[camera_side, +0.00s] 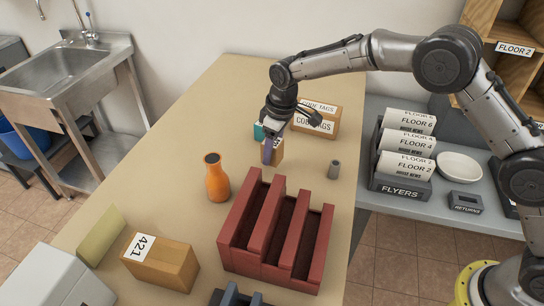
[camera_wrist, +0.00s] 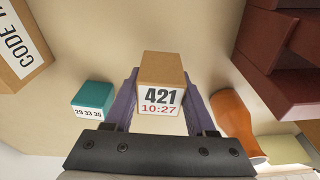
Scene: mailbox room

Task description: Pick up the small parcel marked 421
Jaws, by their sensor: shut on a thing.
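The small parcel (camera_wrist: 162,68) is a brown cardboard box with a white label reading 421 and 10:27 in the wrist view. My gripper (camera_wrist: 161,85) is shut on it, with a purple finger along each side. In the side view the small parcel (camera_side: 278,147) is partly hidden by my gripper (camera_side: 271,149), which points down over the table. I cannot tell whether the parcel touches the table. A larger brown box (camera_side: 172,268), also marked 421, lies at the front left of the table, apart from my gripper.
A teal box (camera_wrist: 93,97) stands close beside my gripper. Code tags boxes (camera_side: 321,122) are behind it. The table's far left is clear.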

